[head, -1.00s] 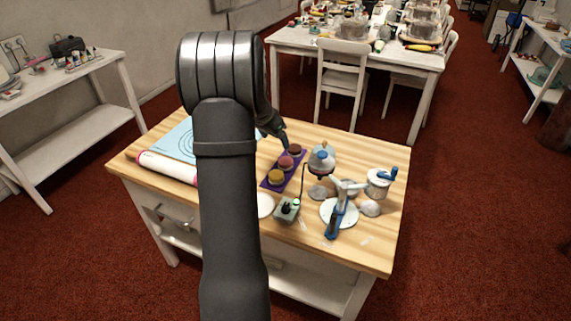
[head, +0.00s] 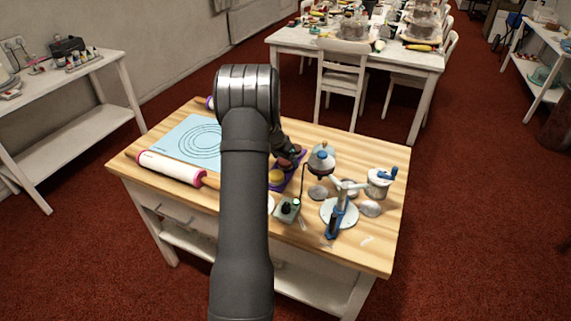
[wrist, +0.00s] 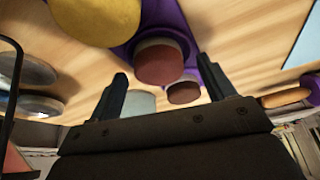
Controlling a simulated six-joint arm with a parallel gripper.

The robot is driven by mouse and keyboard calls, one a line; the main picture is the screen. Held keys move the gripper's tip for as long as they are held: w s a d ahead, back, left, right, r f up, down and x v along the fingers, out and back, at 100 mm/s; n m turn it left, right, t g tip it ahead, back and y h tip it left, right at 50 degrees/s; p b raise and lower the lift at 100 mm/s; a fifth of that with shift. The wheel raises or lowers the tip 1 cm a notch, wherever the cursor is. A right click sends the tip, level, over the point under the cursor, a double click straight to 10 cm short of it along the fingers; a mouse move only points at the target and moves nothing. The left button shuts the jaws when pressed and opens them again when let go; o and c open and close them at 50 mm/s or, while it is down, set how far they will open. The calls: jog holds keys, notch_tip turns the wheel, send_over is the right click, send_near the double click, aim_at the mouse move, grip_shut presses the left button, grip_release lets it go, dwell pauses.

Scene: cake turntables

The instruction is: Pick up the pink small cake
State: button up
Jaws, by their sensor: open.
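The pink small cake (head: 286,163) is on a purple tray (head: 283,187), between a yellow cake (head: 276,176) and a darker brown cake mostly hidden behind my gripper (head: 291,151). In the wrist view, the pink cake (wrist: 158,66) is dark reddish and appears in the gap between the two fingers of my gripper (wrist: 163,68). The fingers are apart and hold nothing; I cannot tell how far the tips are from the cake. The brown cake (wrist: 183,93) shows beyond it, and part of the yellow cake (wrist: 95,15) shows at top left.
A rolling pin (head: 170,168) and a blue mat (head: 190,141) lie to the left.

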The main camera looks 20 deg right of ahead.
jog(key=shift+d+f, duration=0.15)
jog(key=shift+f, duration=0.1)
jog(key=c, duration=1.1)
jog(key=shift+o, duration=0.2)
jog(key=shift+r, duration=0.15)
